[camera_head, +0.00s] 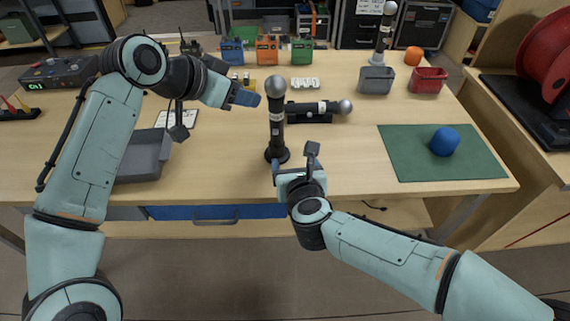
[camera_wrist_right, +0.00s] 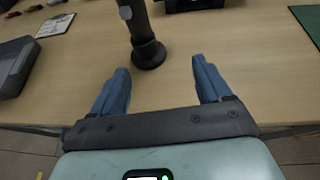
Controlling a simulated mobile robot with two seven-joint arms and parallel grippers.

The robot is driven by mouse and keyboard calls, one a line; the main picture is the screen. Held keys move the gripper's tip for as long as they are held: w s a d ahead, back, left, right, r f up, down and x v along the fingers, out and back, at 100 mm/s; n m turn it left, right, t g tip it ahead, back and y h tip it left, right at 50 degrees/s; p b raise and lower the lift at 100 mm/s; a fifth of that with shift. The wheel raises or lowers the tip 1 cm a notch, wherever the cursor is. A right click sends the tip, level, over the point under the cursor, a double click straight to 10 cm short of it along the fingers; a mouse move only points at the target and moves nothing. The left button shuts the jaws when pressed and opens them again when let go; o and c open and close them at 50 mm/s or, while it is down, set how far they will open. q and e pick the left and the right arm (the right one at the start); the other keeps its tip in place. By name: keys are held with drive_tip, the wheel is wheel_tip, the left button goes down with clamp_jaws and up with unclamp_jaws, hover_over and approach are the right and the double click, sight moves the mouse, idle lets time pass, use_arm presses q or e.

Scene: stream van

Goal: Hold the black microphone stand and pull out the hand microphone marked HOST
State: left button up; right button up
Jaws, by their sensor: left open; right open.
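A black microphone stand (camera_head: 278,153) with a round base stands upright near the table's front edge. It also shows in the right wrist view (camera_wrist_right: 148,50), just beyond my fingertips. A hand microphone (camera_head: 276,92) with a silver ball head and a pale band stands upright in it; its lettering is too small to read. My left gripper (camera_head: 250,98) is open and empty, left of the microphone's upper part, apart from it. My right gripper (camera_wrist_right: 160,66) is open and empty, low in front of the stand's base; it also shows in the head view (camera_head: 281,172).
Another microphone (camera_head: 318,107) lies on a dark cradle behind the stand. A further upright one (camera_head: 383,35) stands at the back. A grey tray (camera_head: 143,157) lies left. A green mat (camera_head: 408,160) with a blue ball (camera_head: 445,141) lies right. Grey and red bins (camera_head: 428,81) stand behind.

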sight(276, 143)
drive_tip(key=shift+w+a+f+n+y, duration=0.1)
drive_tip(key=shift+w+a+n+y, duration=0.05)
drive_tip(key=shift+a, duration=0.4)
drive_tip(key=shift+w+a+n+y, duration=0.1)
drive_tip(key=shift+a+n+y, duration=0.05)
drive_tip(key=shift+a, duration=0.4)
drive_tip(key=x, duration=1.3)
